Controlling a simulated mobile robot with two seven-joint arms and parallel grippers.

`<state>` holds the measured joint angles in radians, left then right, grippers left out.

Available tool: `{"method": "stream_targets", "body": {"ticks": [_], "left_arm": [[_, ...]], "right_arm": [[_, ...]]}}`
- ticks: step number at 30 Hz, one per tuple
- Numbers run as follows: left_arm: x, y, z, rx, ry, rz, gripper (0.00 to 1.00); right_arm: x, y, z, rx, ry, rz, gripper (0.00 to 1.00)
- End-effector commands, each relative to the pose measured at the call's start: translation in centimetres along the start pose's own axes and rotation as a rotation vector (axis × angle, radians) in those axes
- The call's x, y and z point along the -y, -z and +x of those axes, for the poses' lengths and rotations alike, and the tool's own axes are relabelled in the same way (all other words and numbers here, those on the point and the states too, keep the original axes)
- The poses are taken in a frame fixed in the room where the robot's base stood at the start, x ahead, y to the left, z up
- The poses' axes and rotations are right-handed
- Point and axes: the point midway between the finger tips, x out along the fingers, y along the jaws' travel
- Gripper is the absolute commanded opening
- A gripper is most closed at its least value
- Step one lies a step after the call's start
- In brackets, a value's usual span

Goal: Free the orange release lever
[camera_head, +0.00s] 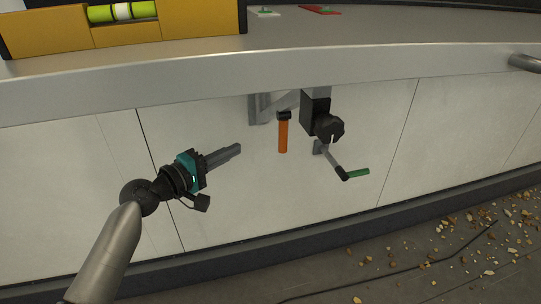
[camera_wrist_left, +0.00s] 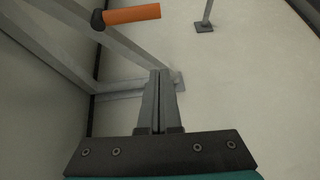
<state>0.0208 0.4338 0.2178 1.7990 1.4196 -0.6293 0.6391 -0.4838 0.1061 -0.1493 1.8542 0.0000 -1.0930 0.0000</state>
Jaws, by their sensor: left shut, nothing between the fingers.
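The orange release lever (camera_head: 283,136) hangs down from a black pivot below the metal rail, in the middle of the head view. In the left wrist view the orange lever (camera_wrist_left: 132,14) shows at the top, beyond my fingertips. My left gripper (camera_head: 238,149) is shut and empty, to the left of the lever and apart from it. In the left wrist view its two fingers (camera_wrist_left: 159,75) lie together, with grey bracket bars behind them. My right gripper is not in view.
A black mechanism (camera_head: 322,120) with a crank and green handle (camera_head: 357,173) sits right of the lever. The metal rail (camera_head: 200,80) runs above. A yellow spirit level (camera_head: 120,30) lies on the top surface. The pale wall below the lever is clear.

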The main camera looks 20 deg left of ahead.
Motion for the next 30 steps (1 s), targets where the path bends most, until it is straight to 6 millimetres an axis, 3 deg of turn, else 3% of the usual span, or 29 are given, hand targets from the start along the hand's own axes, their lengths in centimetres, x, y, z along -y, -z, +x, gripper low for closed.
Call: {"method": "stream_targets", "body": {"ticks": [6,17,23,30], "left_arm": [[-2.3,-0.6,-0.2,0.035,-0.062,-0.022,0.00],[-2.3,-0.6,0.0,0.034,-0.061,-0.023,0.00],[-2.3,-0.6,1.9,0.034,-0.063,-0.023,0.00],[-2.5,-0.7,5.6,0.033,-0.063,-0.022,0.00]], "right_arm": [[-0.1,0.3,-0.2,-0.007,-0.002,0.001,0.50],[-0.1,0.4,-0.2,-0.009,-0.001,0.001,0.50],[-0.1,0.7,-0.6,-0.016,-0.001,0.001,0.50],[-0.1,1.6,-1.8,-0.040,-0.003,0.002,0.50]]}}
